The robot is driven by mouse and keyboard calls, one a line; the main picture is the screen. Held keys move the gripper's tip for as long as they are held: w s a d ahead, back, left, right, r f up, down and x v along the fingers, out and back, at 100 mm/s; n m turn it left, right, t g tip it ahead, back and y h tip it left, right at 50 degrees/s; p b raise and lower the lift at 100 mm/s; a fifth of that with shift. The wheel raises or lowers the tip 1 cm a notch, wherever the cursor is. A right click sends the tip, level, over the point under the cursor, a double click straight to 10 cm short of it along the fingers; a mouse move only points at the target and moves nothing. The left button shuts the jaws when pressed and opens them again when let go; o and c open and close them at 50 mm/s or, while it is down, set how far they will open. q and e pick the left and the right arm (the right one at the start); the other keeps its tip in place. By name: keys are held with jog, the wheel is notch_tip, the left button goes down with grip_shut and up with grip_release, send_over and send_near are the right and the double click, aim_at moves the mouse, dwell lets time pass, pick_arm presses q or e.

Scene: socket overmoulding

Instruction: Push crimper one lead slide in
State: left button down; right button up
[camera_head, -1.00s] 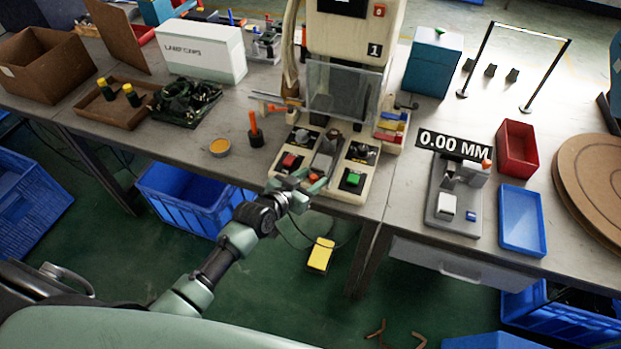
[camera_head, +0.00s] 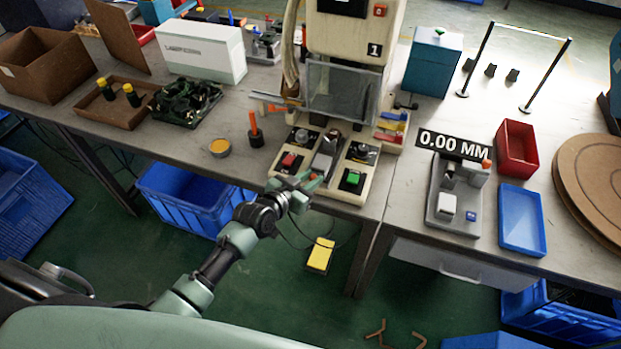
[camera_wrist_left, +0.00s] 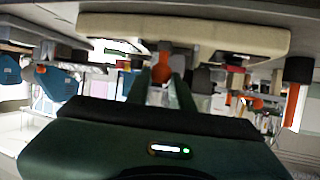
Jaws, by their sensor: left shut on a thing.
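Crimper one (camera_head: 346,55), a cream machine marked 1, stands at the back middle of the bench. A clear guard hangs over its front. Its grey lead slide (camera_head: 324,160) lies between the red-button and green-button panels of its base. My left gripper (camera_head: 312,180) is at the front end of the slide, low in front of the base. In the left wrist view the fingers (camera_wrist_left: 164,88) are close together around a small orange-red knob (camera_wrist_left: 165,62). The exact contact is partly hidden by the gripper. My right gripper is in neither view.
A red button (camera_head: 290,160) and a green button (camera_head: 353,178) flank the slide. A gauge reading 0.00 MM (camera_head: 453,145) is to the right. A yellow pedal (camera_head: 320,255) is on the floor.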

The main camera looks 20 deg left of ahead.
pick_arm(q)
jog(key=shift+w, duration=0.1)
dwell(0.7)
jog(key=b, duration=0.5)
send_near(332, 146)
jog(key=x, duration=0.4)
jog(key=shift+f, duration=0.4)
jog(key=shift+r, duration=0.3)
jog(key=c, duration=1.4)
grip_release()
jog(key=shift+o, duration=1)
jog(key=shift+w, duration=0.15)
